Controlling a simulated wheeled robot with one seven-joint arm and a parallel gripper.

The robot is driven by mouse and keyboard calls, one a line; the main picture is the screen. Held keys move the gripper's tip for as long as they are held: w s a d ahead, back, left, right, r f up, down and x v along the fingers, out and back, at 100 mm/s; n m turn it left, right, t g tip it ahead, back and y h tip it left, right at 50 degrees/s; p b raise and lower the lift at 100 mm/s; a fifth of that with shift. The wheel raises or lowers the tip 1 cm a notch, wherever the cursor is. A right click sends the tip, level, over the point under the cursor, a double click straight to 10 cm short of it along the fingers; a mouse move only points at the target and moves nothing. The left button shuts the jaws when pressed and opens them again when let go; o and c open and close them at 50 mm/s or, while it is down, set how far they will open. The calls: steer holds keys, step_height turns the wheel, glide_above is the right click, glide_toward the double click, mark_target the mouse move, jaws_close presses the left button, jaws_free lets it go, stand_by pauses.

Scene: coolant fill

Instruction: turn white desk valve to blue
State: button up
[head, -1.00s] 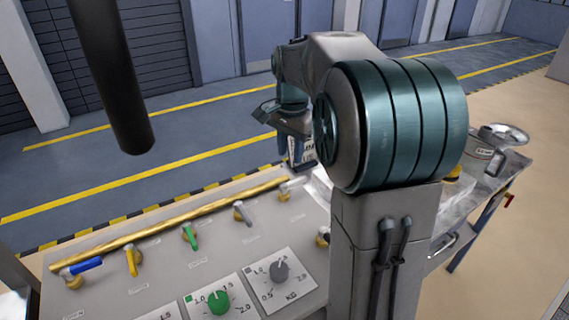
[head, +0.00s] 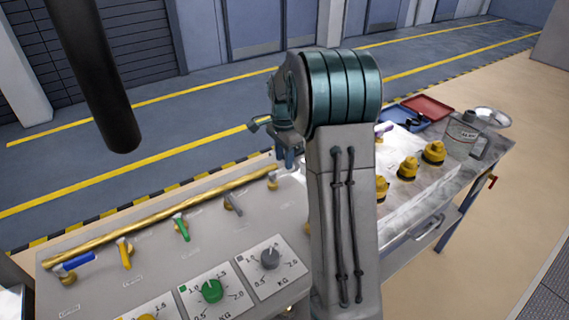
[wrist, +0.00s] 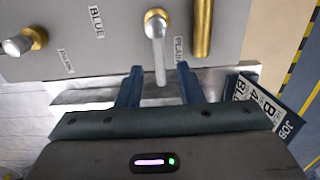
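The white desk valve's lever (wrist: 159,62) hangs down from a brass-collared pivot in the wrist view. My gripper (wrist: 159,78) is open, with one dark blue finger on each side of the lever's lower end. A visible gap separates the lever from each finger. In the head view my gripper (head: 288,155) is small and partly hidden by my arm at the far end of the desk. The valve's brass base (head: 272,183) shows there, but I cannot make out its lever. A "BLUE" label (wrist: 97,22) is on the desk left of the valve in the wrist view.
A second valve (wrist: 24,41) is at the left, and a brass pipe (wrist: 201,25) lies right of the lever. A job card (wrist: 262,112) is right of my gripper. Blue (head: 78,261), yellow (head: 124,254), green (head: 181,228) and grey (head: 233,203) levers line the desk.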

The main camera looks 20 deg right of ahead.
steer(key=shift+f, duration=1.6)
jaws_close()
